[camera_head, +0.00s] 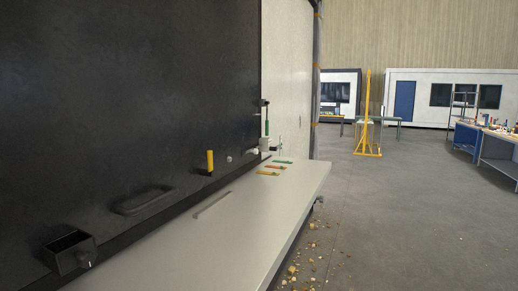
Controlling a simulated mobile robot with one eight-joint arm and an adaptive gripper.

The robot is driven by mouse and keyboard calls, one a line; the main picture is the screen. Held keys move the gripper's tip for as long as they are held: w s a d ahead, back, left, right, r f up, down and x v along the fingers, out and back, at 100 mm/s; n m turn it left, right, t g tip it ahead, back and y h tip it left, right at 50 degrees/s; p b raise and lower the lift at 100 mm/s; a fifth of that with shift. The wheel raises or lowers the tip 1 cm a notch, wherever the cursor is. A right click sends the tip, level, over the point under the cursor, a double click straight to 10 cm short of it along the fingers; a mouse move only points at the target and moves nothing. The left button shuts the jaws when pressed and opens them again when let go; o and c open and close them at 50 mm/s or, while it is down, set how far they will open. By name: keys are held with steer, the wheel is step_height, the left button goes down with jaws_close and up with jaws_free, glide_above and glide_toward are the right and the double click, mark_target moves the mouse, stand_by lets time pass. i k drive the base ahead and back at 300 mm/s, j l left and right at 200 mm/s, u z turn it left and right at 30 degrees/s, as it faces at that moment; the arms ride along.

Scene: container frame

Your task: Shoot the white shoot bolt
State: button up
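At the far right end of the black panel, a small cluster of fittings shows near the panel's edge. It has a dark top piece, a thin upright part with green on it, and small white pieces (253,151) low down. The white shoot bolt may be among these, but they are too small and far for me to tell which piece it is or how its bolt stands. My gripper is not in view.
The black panel (120,90) carries a handle (146,199), a yellow grip (210,161) and a dark box (69,252). A pale ledge (240,229) runs below, with several coloured strips. Debris (303,258) lies on the floor; open floor (400,210) stretches right.

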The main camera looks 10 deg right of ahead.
mark_target(255, 151)
steer(key=i+l+u, duration=0.2)
steer(key=i+l, duration=1.45)
